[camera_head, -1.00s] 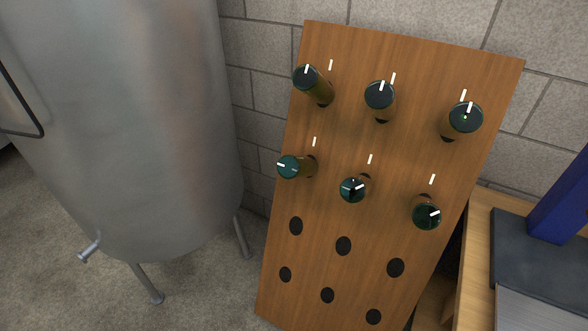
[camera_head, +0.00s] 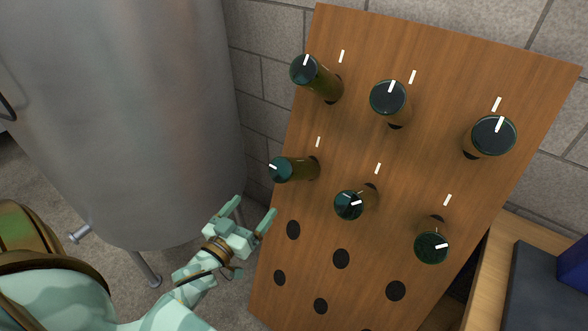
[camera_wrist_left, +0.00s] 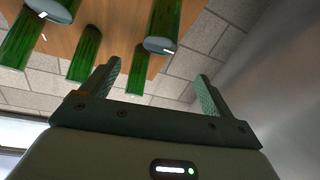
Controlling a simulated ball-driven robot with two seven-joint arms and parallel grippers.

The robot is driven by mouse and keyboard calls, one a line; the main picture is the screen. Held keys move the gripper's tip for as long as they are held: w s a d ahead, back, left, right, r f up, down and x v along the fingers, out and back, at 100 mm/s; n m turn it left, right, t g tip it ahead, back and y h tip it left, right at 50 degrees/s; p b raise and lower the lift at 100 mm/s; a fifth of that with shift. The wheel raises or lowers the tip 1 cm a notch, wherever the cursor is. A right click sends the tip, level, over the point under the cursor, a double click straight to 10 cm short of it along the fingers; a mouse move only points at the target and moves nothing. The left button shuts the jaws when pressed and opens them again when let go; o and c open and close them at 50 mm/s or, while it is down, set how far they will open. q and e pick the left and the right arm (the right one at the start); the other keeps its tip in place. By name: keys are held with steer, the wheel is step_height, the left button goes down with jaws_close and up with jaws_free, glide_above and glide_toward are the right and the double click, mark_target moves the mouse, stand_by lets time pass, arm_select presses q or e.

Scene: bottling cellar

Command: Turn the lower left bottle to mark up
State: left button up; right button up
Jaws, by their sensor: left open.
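The lower left bottle (camera_head: 296,169) is dark green and sticks out of the wooden board at the left end of the lower row. The white mark on its base points left, slightly up. A short white line (camera_head: 318,142) is on the board above it. My left gripper (camera_head: 255,205) is open and empty, below and left of this bottle and apart from it. In the left wrist view the open fingers (camera_wrist_left: 157,86) show below several green bottles; I cannot tell which is the lower left one. My right gripper is not in view.
The wooden board (camera_head: 440,100) leans at a block wall (camera_head: 268,60). Other bottles stand close: an upper left one (camera_head: 318,80) and a lower middle one (camera_head: 352,203). Empty holes are below. A steel tank (camera_head: 120,120) stands left, a wooden bench (camera_head: 497,245) right.

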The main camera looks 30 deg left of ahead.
mark_target(279, 175)
arm_select(q)
steer(key=w, duration=0.4)
steer(key=w+b, duration=0.1)
steer(key=w, duration=0.4)
steer(key=w+b, duration=0.1)
steer(key=w, duration=0.4)
steer(key=shift+w+a+f, duration=0.15)
steer(key=shift+w+a, duration=0.1)
steer(key=shift+a, duration=0.1)
steer(key=shift+w, duration=0.4)
steer(key=c, duration=1)
